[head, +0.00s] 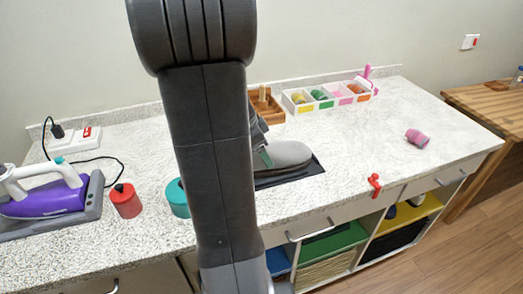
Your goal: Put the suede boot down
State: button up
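A grey suede boot (288,154) shows in the head view, just right of my arm, with its rounded toe pointing right. It is over a flat dark mat or tray (308,171) on the speckled counter; I cannot tell whether its sole touches it. The rest of the boot is behind my arm. Dark grey parts and a small green patch show beside the arm at the boot's left end; my gripper seems to be there, but its fingers cannot be made out. Whether it holds the boot is hidden.
A wooden box (266,107) and a white divided tray (327,97) stand behind the boot. A red clip-like object (374,184) and a pink roll (417,138) lie to the right. A purple iron (45,197) and red bottle (126,201) stand left. The counter's right part is mostly clear.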

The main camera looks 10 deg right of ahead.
jog(key=shift+f, duration=0.2)
jog(key=o, duration=1.2)
jog(key=shift+o, duration=0.2)
jog(key=v, duration=1.2)
